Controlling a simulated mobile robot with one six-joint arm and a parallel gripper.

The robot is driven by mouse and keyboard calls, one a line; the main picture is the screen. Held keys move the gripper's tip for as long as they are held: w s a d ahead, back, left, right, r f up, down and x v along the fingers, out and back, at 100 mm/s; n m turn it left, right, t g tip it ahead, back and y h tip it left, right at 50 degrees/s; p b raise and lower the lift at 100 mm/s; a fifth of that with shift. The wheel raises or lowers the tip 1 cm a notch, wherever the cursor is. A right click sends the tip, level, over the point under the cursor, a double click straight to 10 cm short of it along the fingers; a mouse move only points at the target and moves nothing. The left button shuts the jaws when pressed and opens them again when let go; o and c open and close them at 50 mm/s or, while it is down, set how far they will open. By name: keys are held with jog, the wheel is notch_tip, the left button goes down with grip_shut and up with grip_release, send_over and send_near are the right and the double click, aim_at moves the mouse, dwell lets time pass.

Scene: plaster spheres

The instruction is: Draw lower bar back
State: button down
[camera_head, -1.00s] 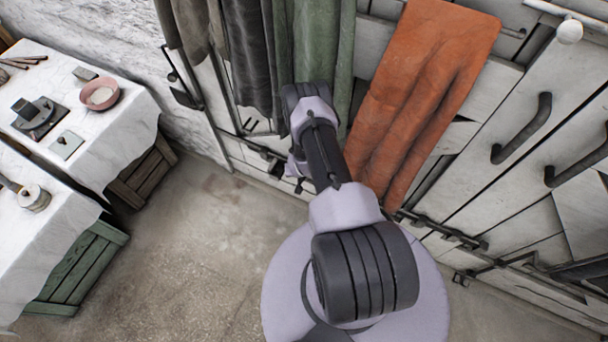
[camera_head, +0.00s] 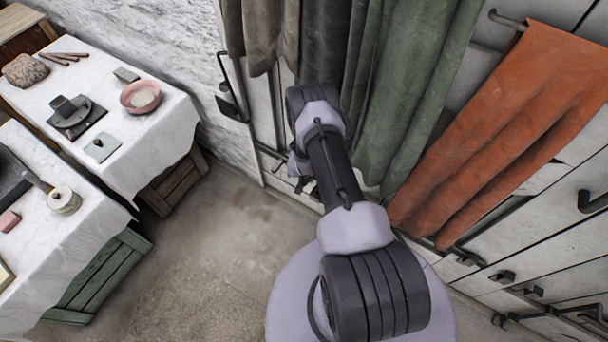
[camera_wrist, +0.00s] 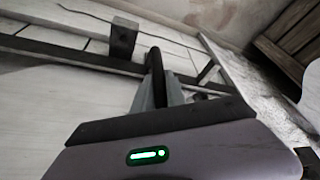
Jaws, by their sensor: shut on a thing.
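The lower bar (camera_wrist: 60,57) is a dark rail running across pale boards in the wrist view, passing by a dark square block (camera_wrist: 122,38). My gripper (camera_wrist: 158,92) has its grey fingers closed around a dark upright piece (camera_wrist: 155,62) that looks like the bar's handle. Whether this piece is fixed to the rail cannot be made out. In the head view my gripper (camera_head: 303,184) is low against the plank wall, mostly hidden by my arm. The bar there is largely hidden behind the arm and hanging cloths.
Green cloth (camera_head: 410,90) and orange cloth (camera_head: 505,130) hang right of my arm. A white-covered table (camera_head: 150,75) with a pink bowl (camera_head: 141,97) stands left, a green crate (camera_head: 100,278) below another table. The floor (camera_head: 205,250) between is bare.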

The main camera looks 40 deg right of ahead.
jog(key=shift+w+r, duration=0.1)
jog(key=shift+w, duration=0.15)
jog(key=c, duration=1.4)
grip_release()
jog(key=shift+a, duration=0.15)
jog(key=shift+o, duration=0.2)
jog(key=p+v, duration=0.7)
jog(key=v, duration=1)
jog(key=shift+s, duration=0.2)
jog(key=shift+r, duration=0.1)
